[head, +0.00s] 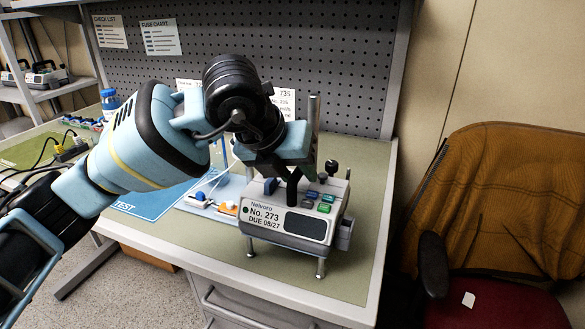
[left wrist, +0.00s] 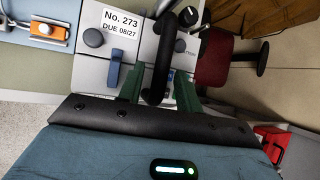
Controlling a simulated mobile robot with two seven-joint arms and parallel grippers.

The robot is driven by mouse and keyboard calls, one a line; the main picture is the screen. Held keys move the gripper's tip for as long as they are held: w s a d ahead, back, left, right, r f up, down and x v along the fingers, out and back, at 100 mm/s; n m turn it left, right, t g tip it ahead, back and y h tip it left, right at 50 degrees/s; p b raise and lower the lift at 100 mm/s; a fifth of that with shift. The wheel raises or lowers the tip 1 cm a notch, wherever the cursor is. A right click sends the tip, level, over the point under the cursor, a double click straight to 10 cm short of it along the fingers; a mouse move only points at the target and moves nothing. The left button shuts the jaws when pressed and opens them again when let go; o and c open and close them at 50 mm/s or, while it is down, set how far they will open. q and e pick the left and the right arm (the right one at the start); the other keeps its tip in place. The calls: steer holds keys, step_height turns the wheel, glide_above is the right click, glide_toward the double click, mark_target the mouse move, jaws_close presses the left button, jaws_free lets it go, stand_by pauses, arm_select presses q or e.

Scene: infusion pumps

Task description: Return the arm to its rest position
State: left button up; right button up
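My left arm reaches in from the left in the head view, and its gripper (head: 293,186) points down at the top of the infusion pump (head: 262,221). The pump is pale grey, labelled No. 273, and stands on short legs on the bench. In the left wrist view the two green fingers (left wrist: 159,88) stand apart, with a curved black bar (left wrist: 160,62) between them. I cannot tell whether they touch the bar. The pump's label side and a blue knob (left wrist: 113,73) also show there. My right gripper is not in view.
The bench (head: 352,230) has a pegboard (head: 345,60) behind it. Shelving is at the far left.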

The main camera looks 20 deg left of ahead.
arm_select(q)
steer(key=shift+c, duration=0.3)
jaws_close()
stand_by(0.5)
stand_by(0.3)
